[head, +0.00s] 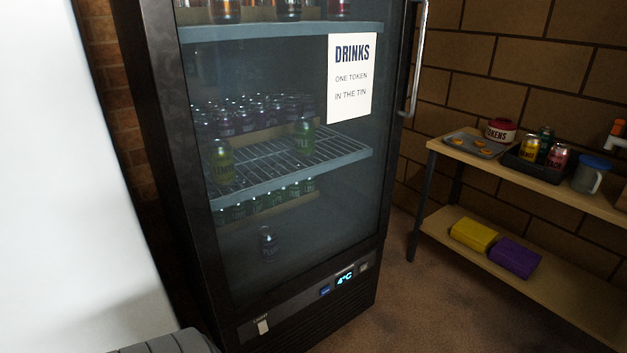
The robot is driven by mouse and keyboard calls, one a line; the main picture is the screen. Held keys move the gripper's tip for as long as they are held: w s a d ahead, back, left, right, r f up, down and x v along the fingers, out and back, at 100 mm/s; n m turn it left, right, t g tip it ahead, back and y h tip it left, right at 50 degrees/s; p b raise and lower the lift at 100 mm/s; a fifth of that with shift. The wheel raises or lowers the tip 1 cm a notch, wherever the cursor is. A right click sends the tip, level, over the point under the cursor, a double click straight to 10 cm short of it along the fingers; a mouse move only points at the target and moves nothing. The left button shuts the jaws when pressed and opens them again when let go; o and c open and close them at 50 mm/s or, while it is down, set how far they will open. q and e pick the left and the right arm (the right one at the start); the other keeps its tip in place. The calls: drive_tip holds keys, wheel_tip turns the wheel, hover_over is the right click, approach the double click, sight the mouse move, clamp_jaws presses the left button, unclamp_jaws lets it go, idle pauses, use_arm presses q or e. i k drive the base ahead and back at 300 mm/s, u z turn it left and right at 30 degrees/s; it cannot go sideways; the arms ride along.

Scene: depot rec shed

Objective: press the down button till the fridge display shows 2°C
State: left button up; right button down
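The black glass-door fridge (225,270) stands upright with its door shut. Its small lit display (345,279) low on the front panel reads 4°C. A blue button (325,291) sits just left of the display and a grey button (364,267) just right of it. Their markings are too small to read, so I cannot tell which is the down button. Neither of my grippers shows in the head view.
A wooden shelf unit (481,160) stands right of the fridge, holding a tray, tins, cans and a jug. A vertical handle (417,70) runs down the door's right side. A white surface (70,180) fills the left. Carpet (398,290) lies clear before the shelves.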

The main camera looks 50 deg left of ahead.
sight(327, 289)
drive_tip(key=u, duration=1.1)
drive_tip(key=i, duration=1.1)
drive_tip(key=u, duration=1.15)
